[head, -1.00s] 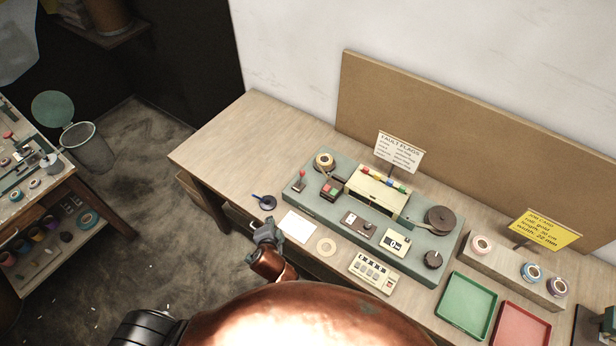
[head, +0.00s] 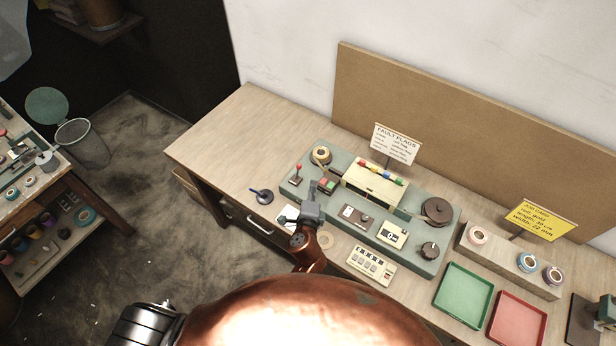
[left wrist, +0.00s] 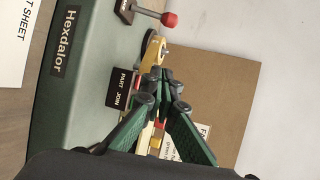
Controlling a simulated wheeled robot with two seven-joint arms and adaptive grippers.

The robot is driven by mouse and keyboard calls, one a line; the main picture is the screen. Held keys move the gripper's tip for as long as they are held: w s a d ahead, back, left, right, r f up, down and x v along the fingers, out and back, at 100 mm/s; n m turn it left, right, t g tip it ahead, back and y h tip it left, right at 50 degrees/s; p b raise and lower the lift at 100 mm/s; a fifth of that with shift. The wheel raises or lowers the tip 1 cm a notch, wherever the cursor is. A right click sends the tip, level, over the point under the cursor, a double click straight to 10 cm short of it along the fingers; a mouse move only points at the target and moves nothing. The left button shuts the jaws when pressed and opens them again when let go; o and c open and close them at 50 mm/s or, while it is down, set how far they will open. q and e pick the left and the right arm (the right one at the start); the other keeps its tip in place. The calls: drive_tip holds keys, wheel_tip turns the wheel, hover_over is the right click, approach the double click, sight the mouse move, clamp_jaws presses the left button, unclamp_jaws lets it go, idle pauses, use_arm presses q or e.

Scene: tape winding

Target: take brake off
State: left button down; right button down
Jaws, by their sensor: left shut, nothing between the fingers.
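The winding machine (head: 335,220) is a grey-green base on the bench; it also shows in the left wrist view (left wrist: 75,110), labelled Hexdalor. A small lever with a red knob (head: 298,167) stands at its left end; in the left wrist view the red knob (left wrist: 170,19) is near the top, its plate label only partly readable. My left gripper (head: 314,186) is shut and empty above the machine's front left edge, to the right of the lever and apart from it. In the left wrist view its fingertips (left wrist: 165,76) are together, beside the black PART JOIN plate (left wrist: 122,88).
A tape roll (head: 320,156) sits behind the lever. The bench's left end is clear.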

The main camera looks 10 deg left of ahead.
use_arm(q)
drive_tip(key=x, duration=0.9)
drive_tip(key=shift+w+f+b, duration=0.1)
drive_tip(key=shift+w+b, duration=0.2)
drive_tip(key=shift+w, duration=0.05)
drive_tip(key=a, duration=0.1)
drive_tip(key=s+a+p, duration=0.1)
drive_tip(key=a+r, duration=0.1)
drive_tip(key=shift+s+p, duration=0.3)
drive_tip(key=shift+p, duration=0.05)
drive_tip(key=shift+s+a, duration=0.15)
drive_tip(key=shift+a, duration=0.1)
drive_tip(key=shift+a+f, duration=0.1)
